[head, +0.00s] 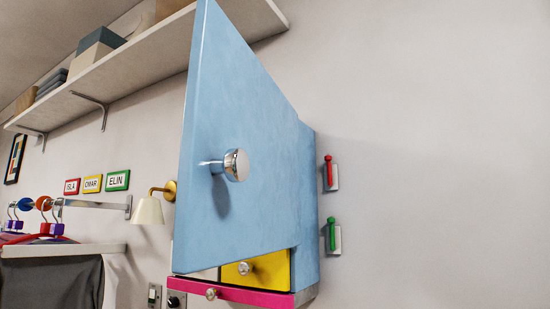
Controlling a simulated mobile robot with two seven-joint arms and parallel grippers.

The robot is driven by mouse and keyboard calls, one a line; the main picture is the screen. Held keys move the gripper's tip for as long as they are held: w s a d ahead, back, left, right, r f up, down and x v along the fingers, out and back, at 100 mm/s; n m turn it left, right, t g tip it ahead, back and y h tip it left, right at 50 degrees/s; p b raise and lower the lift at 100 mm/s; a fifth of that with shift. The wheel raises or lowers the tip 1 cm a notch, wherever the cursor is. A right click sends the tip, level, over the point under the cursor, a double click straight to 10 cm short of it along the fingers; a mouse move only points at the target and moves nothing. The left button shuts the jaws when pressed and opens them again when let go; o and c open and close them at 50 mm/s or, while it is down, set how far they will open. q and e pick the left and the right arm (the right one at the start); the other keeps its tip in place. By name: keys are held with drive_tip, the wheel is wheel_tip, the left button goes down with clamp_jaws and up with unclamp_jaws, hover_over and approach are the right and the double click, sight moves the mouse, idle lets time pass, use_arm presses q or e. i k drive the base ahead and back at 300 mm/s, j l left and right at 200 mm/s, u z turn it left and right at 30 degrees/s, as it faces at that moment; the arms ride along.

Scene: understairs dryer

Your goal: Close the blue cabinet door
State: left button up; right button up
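The blue cabinet door (240,120) stands open in the head view, swung out toward me and hiding much of the cabinet behind it. A round chrome knob (235,165) sticks out from the door's face near its middle. The blue side (308,200) of the wall cabinet shows to the right of the door. Below the door are a yellow drawer front (268,270) and a pink drawer front (240,294), each with a small knob. Neither of my grippers is in view.
A wall shelf (130,60) with boxes runs along the upper left. A lamp (149,209), a clothes rail (95,205) with hangers and name signs are at left. Red (329,172) and green (332,236) pegs are right of the cabinet. The wall farther right is bare.

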sight(238, 197)
drive_tip(key=k+l+z, duration=0.4)
drive_tip(key=l+z, duration=0.25)
drive_tip(key=l, duration=0.3)
drive_tip(key=l+z, duration=0.3)
drive_tip(key=l, duration=0.35)
